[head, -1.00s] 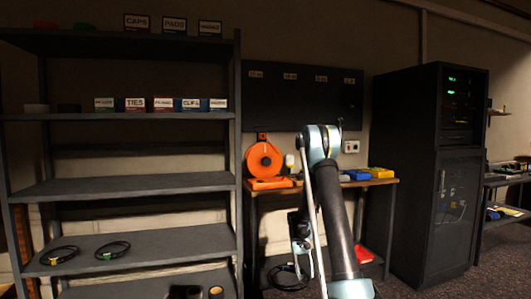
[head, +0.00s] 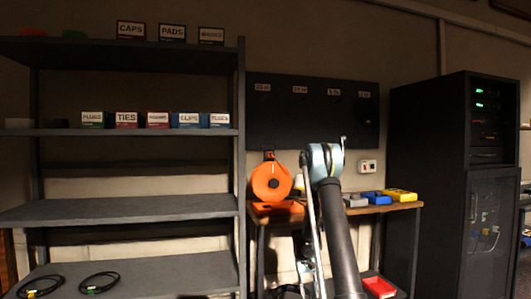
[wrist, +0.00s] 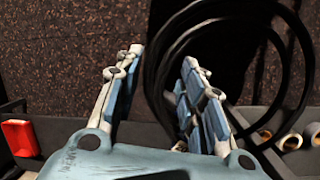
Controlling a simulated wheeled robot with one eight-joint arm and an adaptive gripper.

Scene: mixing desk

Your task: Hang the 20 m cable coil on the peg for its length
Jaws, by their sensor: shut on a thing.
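My gripper (wrist: 152,95) shows in the wrist view with its fingers around part of a black cable coil (wrist: 285,75), which hangs to the right, over the dark floor. Just where the fingers meet the cable is hard to see. In the head view my arm hides the gripper, low in front of the workbench, with a little of the held coil (head: 286,291) at the bottom edge. The dark peg board (head: 310,115) on the back wall has a row of small length labels, too small to read surely. Its pegs are hard to make out.
Two more coils, left (head: 40,286) and right (head: 98,283), lie on a shelf (head: 170,270). The workbench (head: 405,208) below the board carries an orange cable reel (head: 271,182) and blue and yellow boxes. A black rack (head: 440,150) stands right; a red bin (head: 380,287) is low.

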